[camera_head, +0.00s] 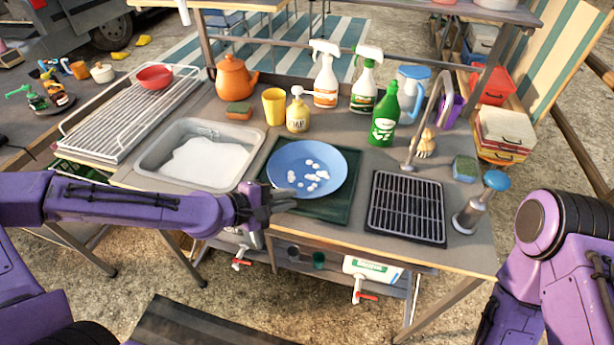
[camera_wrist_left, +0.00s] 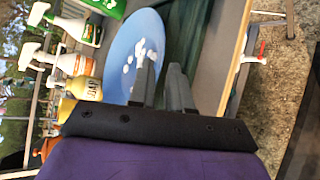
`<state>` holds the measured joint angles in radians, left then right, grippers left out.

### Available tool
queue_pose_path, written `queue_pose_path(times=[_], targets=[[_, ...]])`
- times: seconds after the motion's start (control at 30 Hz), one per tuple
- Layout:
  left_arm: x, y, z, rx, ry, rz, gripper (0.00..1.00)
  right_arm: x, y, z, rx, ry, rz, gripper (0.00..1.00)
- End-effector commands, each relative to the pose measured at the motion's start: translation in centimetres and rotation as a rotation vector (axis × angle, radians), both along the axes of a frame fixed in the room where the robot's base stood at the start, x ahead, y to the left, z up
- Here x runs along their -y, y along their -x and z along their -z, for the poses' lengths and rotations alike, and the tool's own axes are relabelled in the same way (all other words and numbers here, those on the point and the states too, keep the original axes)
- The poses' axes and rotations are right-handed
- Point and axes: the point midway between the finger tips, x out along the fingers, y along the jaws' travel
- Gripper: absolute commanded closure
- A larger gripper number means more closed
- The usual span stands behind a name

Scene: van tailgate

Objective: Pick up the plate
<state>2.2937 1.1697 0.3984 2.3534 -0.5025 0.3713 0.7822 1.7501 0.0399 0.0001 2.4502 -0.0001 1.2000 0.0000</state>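The blue plate (camera_head: 325,160), with white foam spots on it, lies on a dark green mat (camera_head: 335,208) in the middle of the counter. My left gripper (camera_head: 284,200) is at the plate's front left edge. In the left wrist view the gripper (camera_wrist_left: 163,70) shows its two grey fingers a little apart, one overlapping the plate (camera_wrist_left: 122,50) and the other over the green mat. I cannot tell whether the rim is between the fingers or they touch it. Only links of my right arm show; its gripper is out of view.
A foam-filled sink (camera_head: 150,165) is left of the plate, and a black drying grid (camera_head: 407,208) is right. Behind stand a yellow cup (camera_head: 274,106), a soap pump (camera_head: 298,112), an orange teapot (camera_head: 232,77), spray bottles (camera_head: 326,82) and a green bottle (camera_head: 384,120).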

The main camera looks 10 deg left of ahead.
Motion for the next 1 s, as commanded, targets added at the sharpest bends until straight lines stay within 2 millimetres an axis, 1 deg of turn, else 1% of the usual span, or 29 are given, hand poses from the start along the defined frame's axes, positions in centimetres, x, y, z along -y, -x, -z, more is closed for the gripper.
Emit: queue_pose_path(times=[0.03, 0.1, 0.2, 0.37, 0.4, 0.43, 0.47, 0.83, 1.0], targets=[[0.5, -0.5, 0.7, -0.004, -0.004, 0.005, 0.82, 0.0, 0.0, 0.4, 0.0, 0.0, 0.0, 0.04], [1.1, -1.1, 1.0, -0.003, -0.003, 0.002, 0.82, 0.0, 0.0, 0.6, 0.0, 0.0, 0.0, 0.04], [1.5, -1.6, 1.0, 0.0, -0.001, 0.002, 0.82, 0.0, 0.0, 0.6, 0.0, 0.0, 0.0, 0.04], [1.4, -1.6, 0.9, 0.0, 0.002, 0.0, 0.82, 0.0, 0.0, 0.5, 0.0, 0.0, 0.0, 0.04], [1.4, -1.6, 0.9, -0.001, 0.001, 0.0, 0.85, 0.0, 0.0, 0.5, 0.0, 0.0, 0.0, 0.04], [1.4, -1.6, 0.9, -0.001, 0.001, 0.0, 0.95, 0.0, 0.0, 0.5, 0.0, 0.0, 0.0, 0.04], [1.4, -1.6, 0.9, -0.001, 0.001, 0.0, 1.0, 0.0, 0.0, 0.5, 0.0, 0.0, 0.0, 0.04], [1.4, -1.6, 0.8, 0.001, 0.001, 0.0, 1.0, 0.0, 0.0, 0.4, 0.0, 0.0, 0.0, 0.04], [1.5, -1.7, -0.4, 0.001, 0.0, 0.002, 1.0, 0.0, 0.0, -0.6, 0.0, 0.0, 0.0, 0.04]])
